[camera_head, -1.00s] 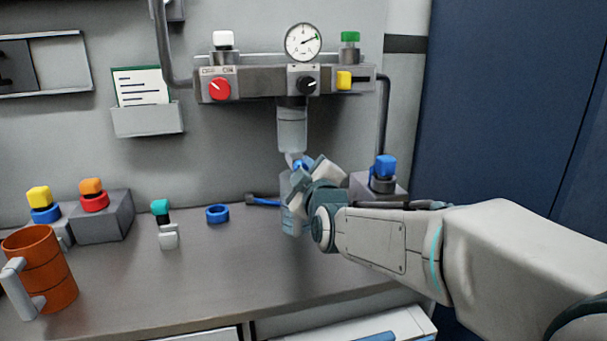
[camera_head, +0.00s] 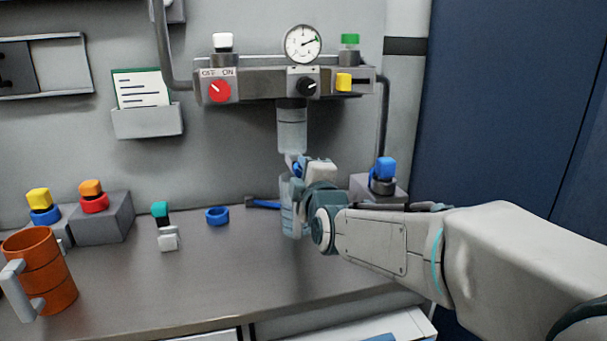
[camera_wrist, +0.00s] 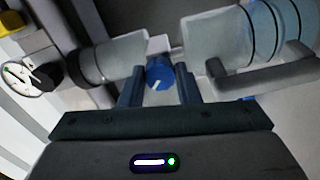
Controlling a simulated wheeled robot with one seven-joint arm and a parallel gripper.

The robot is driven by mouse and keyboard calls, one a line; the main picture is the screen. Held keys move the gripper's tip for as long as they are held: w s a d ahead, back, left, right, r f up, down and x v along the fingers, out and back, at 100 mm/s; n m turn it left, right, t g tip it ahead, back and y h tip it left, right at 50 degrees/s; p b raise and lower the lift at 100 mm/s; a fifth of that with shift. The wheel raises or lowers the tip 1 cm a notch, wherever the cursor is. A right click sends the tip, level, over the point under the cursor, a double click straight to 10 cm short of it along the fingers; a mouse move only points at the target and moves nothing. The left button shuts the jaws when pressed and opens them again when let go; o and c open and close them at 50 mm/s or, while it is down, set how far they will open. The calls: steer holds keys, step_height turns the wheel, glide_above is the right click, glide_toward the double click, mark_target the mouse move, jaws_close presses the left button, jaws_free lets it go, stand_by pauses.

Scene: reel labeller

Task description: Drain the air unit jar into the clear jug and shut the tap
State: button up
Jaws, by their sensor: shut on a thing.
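The air unit jar (camera_head: 292,130) hangs clear below the unit's rail and also shows in the wrist view (camera_wrist: 120,58). The clear jug (camera_head: 291,222) stands upright on the bench under it, partly hidden by my arm; its wall and handle show at the right of the wrist view (camera_wrist: 215,38). The blue tap (camera_wrist: 159,74) sits between jar and jug, with a pale mark on its face. My gripper (camera_wrist: 159,88) is shut on the tap, a finger on each side. In the head view my wrist hides most of the tap. The liquid levels are hard to tell.
The unit carries a red OFF/ON knob (camera_head: 220,91), a gauge (camera_head: 303,43), a black knob (camera_head: 307,86) and a yellow slide (camera_head: 344,82). An orange mug (camera_head: 45,270) stands front left. A blue ring (camera_head: 217,215) lies left of the jug. The front middle bench is clear.

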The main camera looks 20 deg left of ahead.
steer(key=o, duration=1)
steer(key=shift+c, duration=0.2)
steer(key=shift+f+m, duration=0.1)
steer(key=shift+m, duration=0.2)
steer(key=s+d+m+p, duration=0.3)
steer(key=s+d+m, duration=0.4)
steer(key=s+m, duration=0.75)
steer(key=s+d+f+m+g+h+p, duration=0.1)
steer(key=d+g+h+p, duration=0.3)
steer(key=d, duration=0.6)
steer(key=s+d+f+m+g+h+p, duration=0.1)
steer(key=s+d+m+g+h+p, duration=0.2)
steer(key=d+p, duration=0.6)
steer(key=shift+d+m+g+h, duration=0.5)
steer(key=shift+d+m+g, duration=0.35)
steer(key=shift+d+g, duration=0.15)
